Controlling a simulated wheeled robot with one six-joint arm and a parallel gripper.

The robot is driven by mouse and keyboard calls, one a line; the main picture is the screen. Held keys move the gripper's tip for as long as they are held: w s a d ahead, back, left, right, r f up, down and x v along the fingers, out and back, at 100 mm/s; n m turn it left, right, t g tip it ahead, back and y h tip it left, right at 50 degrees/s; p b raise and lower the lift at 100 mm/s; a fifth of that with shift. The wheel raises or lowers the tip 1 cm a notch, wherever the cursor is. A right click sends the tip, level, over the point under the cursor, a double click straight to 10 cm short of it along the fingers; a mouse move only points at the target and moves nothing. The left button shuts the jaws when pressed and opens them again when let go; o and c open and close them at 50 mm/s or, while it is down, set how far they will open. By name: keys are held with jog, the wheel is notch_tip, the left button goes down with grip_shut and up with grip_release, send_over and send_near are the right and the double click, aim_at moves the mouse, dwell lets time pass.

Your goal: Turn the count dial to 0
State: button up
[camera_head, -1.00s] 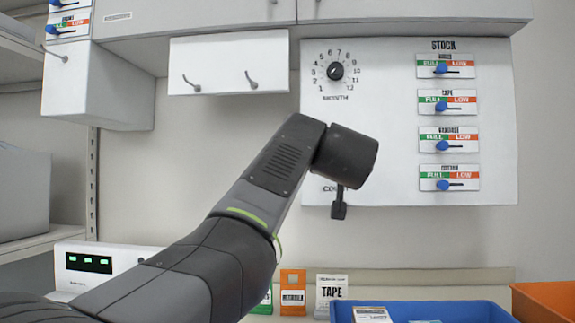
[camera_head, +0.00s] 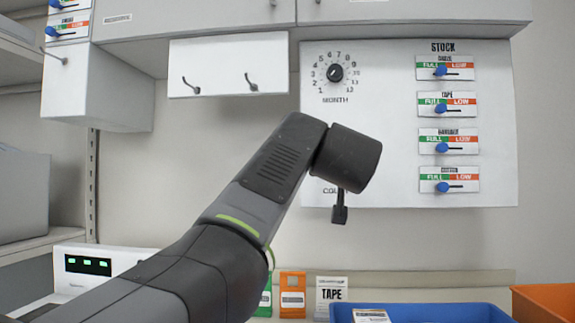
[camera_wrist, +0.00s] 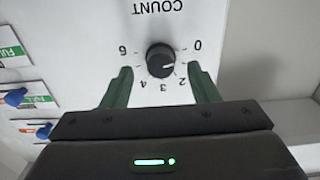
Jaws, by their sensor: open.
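The count dial (camera_wrist: 160,61) is a round black knob on the white panel, seen upside down in the wrist view. Its label COUNT and the numbers 6, 4, 3, 2 and 0 show around it. Its pale mark points right, between 0 and 2, roughly where the 1 would be; my right finger covers that spot. My gripper (camera_wrist: 161,70) is open, with one green finger on each side of the dial. Gaps show between the fingers and the knob. In the head view my arm hides the dial, and only part of its label shows.
The month dial (camera_head: 336,73) sits higher on the same panel (camera_head: 390,125). Stock sliders with blue knobs (camera_head: 442,147) line its right side. A hook board (camera_head: 228,65) hangs left of it. A blue bin (camera_head: 430,312) and supply boxes (camera_head: 292,295) stand below.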

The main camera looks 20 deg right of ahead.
jog(key=v, duration=1.2)
jog(key=shift+w+d, duration=0.1)
jog(key=shift+w, duration=0.1)
jog(key=x, duration=1.3)
jog(key=shift+w, duration=0.25)
jog(key=shift+s+d, duration=0.1)
jog(key=shift+m+p, duration=6.95)
jog(key=shift+m, duration=2.25)
